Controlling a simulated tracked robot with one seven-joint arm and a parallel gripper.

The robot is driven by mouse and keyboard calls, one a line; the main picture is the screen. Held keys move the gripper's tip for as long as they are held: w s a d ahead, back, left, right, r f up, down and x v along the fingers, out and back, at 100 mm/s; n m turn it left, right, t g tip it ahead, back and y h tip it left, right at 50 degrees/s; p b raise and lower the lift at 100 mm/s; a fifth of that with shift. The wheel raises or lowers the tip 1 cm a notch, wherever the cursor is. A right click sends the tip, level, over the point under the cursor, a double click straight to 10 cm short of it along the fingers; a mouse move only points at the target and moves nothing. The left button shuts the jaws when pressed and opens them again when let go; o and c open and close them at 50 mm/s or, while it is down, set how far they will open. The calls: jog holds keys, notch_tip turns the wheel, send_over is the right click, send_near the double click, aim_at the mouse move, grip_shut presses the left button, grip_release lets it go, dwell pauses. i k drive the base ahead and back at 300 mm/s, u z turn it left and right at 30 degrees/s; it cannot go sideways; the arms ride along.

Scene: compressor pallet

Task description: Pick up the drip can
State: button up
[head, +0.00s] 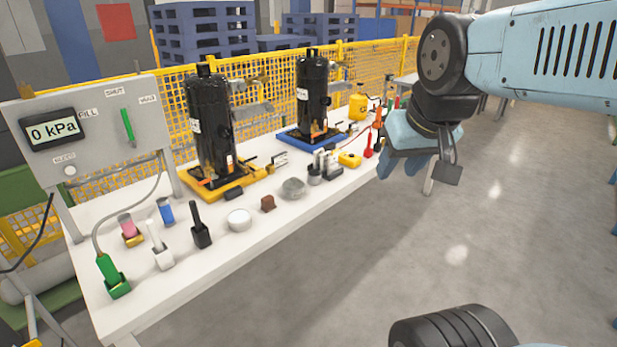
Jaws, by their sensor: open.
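I cannot tell for sure which thing is the drip can. A grey round vessel (293,188) stands on the white bench near its front edge, in front of the black compressors. A white round piece (239,220) sits to its left, and a pinkish cup (128,226) and a blue cup (166,212) stand farther left. My gripper (420,172) is open and empty, up to the right of the bench and apart from everything on it. Part of it is hidden by its own wrist.
Two black compressors (212,125) (312,95) stand on yellow and blue bases. A brown block (267,203), a black-handled tool (200,228) and a green tool (110,272) are on the bench (215,268). A gauge panel (95,120) rises at left. Open floor (480,240) lies right.

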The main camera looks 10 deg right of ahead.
aim_at(315, 178)
jog(key=u, duration=0.05)
jog(key=i, duration=1)
jog(key=z, duration=0.1)
